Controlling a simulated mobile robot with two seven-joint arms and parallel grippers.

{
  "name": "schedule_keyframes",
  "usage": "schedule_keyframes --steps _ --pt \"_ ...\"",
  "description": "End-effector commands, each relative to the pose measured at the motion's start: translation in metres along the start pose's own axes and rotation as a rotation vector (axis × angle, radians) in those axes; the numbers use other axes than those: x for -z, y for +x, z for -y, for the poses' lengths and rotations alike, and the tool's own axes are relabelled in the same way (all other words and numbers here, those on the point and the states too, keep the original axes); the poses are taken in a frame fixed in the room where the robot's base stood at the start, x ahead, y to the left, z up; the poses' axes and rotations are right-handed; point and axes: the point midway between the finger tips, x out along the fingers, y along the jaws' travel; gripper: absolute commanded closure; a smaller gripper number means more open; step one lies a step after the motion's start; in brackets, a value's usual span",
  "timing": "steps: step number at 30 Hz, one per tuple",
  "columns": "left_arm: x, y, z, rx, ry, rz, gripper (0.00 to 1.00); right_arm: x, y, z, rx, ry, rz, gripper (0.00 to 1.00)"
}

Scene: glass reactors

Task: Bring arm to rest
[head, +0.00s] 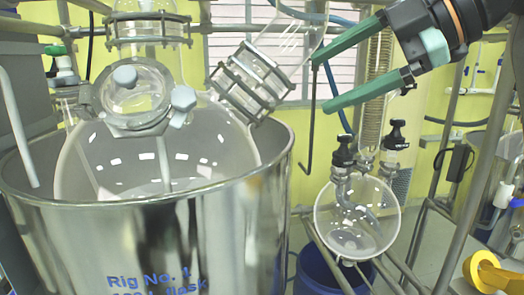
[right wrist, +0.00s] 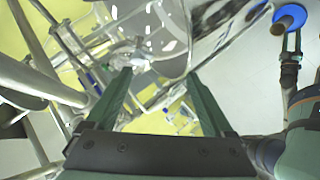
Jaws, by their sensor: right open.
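My right gripper (head: 322,82) is at the upper right of the head view. Its two green fingers are spread apart with nothing between them. They point left, in front of the window blind and near the slanted glass neck (head: 250,80). In the right wrist view my right gripper (right wrist: 158,75) shows the same spread fingers, with glassware and pipes beyond them. A dark arm part with green pieces stands at the right of that view. It may be my left gripper (right wrist: 290,45), but it is too small to tell its state. The left gripper is not in the head view.
A large steel vessel (head: 120,240) with a big glass flask inside fills the left. A round glass flask (head: 357,220) hangs below my right gripper, over a blue bucket (head: 325,272). Metal frame rods (head: 470,190) stand at the right. A yellow part (head: 490,272) is at lower right.

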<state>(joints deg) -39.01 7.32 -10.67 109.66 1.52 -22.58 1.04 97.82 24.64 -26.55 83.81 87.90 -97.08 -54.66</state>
Motion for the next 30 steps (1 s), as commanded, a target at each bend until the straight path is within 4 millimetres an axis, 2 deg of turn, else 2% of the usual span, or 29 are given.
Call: schedule_keyframes --steps 1,5,8,14,17,21,26,30 --pt "-0.001 0.0 0.0 0.0 0.0 0.001 0.5 -0.013 0.017 0.003 -0.001 0.046 -0.005 0.13" --pt "0.0 0.0 0.001 0.002 0.001 -0.001 0.5 -0.048 0.056 0.01 -0.027 0.175 -0.005 0.13" --pt "0.001 0.0 0.003 0.004 0.004 -0.002 0.5 -0.081 0.092 0.022 -0.049 0.292 -0.002 0.13" --pt "0.001 0.0 0.003 0.004 0.004 -0.002 0.5 -0.151 0.165 0.068 -0.111 0.545 0.02 0.13" --pt "0.001 0.0 0.003 0.003 0.004 -0.002 0.5 -0.183 0.196 0.099 -0.146 0.665 0.039 0.13" --pt "0.001 0.0 0.003 0.003 0.004 -0.002 0.5 -0.224 0.233 0.154 -0.194 0.825 0.073 0.13" --pt "0.001 0.0 0.002 0.003 0.004 -0.002 0.5 -0.262 0.265 0.225 -0.253 0.99 0.124 0.13" --pt "0.001 0.0 0.002 0.003 0.004 -0.002 0.5 -0.287 0.282 0.295 -0.307 1.118 0.175 0.13"
